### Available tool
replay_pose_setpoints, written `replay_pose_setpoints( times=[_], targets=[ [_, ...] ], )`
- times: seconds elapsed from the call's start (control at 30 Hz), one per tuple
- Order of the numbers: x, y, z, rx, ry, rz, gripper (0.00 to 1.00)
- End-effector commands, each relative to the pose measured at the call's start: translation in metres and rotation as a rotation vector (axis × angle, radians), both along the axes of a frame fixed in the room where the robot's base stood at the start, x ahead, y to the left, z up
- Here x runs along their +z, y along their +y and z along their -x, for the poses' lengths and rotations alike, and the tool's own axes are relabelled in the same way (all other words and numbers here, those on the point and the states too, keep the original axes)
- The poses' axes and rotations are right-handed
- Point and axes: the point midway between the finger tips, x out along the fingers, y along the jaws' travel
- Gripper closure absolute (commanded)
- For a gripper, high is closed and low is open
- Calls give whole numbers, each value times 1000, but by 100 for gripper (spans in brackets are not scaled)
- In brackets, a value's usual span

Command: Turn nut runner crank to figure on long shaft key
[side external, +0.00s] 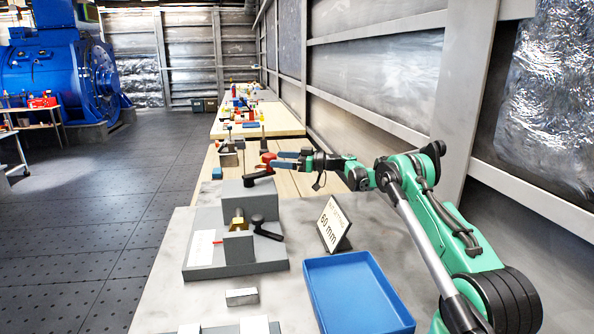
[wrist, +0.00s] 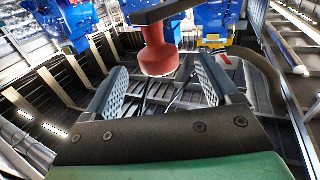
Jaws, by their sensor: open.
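The nut runner crank (side external: 258,179) is a black arm on top of a grey block fixture (side external: 246,195). Its red knob (side external: 268,159) stands up at the crank's far end. My gripper (side external: 288,160) is open, its blue fingers pointing left at the knob. In the wrist view the red knob (wrist: 158,52) is ahead of and between the open fingers of my gripper (wrist: 161,68); I cannot tell whether they touch it. A tilted card (side external: 335,224) reads "60 mm"; its smaller line is hard to read.
A second black lever (side external: 266,229) and a brass piece (side external: 238,222) sit at the fixture's front. A blue tray (side external: 357,293) lies front right, and a small metal block (side external: 241,297) lies on the table before the fixture. Wooden benches with small items stand behind.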

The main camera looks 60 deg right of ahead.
Motion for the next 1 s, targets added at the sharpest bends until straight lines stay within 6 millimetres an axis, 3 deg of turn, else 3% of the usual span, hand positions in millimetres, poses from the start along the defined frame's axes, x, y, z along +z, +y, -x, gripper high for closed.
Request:
replay_pose_setpoints(
  times=[0.13, 0.17, 0.33, 0.43, 0.6, 0.8, 1.0],
  targets=[
    [0, 0, 0, 0, 0, 0, 19],
    [0, 0, 0, 0, 0, 0, 24],
    [18, 0, 0, 0, 0, 0, 72],
    [53, 0, 0, 0, 0, 0, 100],
    [115, 0, 0, 0, 0, 0, 100],
    [161, 1, 0, 0, 6, 7, 100],
    [154, 26, 15, 26, 247, 313, 100]
  ],
)
